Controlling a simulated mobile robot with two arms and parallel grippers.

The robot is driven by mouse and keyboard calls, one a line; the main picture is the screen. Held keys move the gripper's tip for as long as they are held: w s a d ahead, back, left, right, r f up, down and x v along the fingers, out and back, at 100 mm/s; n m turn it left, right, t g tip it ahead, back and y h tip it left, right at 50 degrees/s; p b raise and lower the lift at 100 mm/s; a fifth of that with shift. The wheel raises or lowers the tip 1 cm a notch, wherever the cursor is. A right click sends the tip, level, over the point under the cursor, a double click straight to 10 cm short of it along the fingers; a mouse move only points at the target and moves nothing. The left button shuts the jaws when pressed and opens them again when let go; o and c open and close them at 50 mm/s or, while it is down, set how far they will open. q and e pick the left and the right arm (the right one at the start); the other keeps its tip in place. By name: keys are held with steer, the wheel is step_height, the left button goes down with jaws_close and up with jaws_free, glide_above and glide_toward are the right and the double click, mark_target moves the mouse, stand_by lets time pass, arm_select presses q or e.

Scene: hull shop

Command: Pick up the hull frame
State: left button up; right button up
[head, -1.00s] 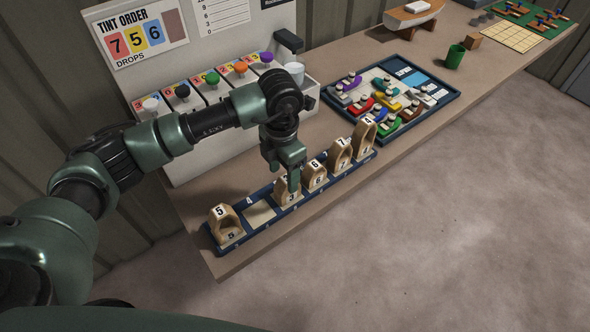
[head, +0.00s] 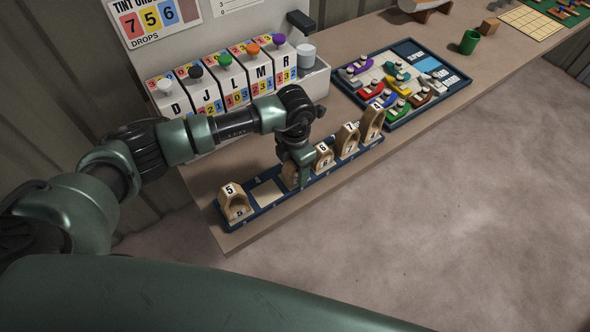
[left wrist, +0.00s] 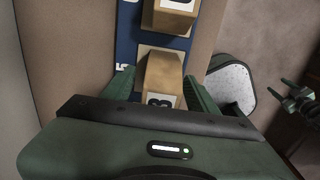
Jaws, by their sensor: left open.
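A long blue rack (head: 245,216) on the bench holds several arched wooden hull frames in a row. My left gripper (head: 297,178) is over the frame (head: 287,174) just right of an empty slot. That frame is mostly hidden behind the gripper in the head view. In the left wrist view the open fingers of my left gripper (left wrist: 155,92) lie on either side of the wooden frame (left wrist: 164,75). Contact cannot be told. What looks like my right gripper (left wrist: 302,98) is small at the right of that view, its jaws unclear.
A frame marked 5 (head: 234,202) stands at the rack's left end. Frames marked 6 (head: 323,158) and 7 (head: 347,140) stand close on the right. A dispenser with coloured knobs (head: 225,85) stands behind. A tray of small coloured boats (head: 440,103) lies farther right.

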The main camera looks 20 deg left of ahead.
arm_select(q)
jaws_close()
arm_select(e)
steer(key=shift+s, duration=0.45)
arm_select(q)
steer(key=shift+r, duration=0.1)
arm_select(e)
steer(key=shift+f, duration=0.1)
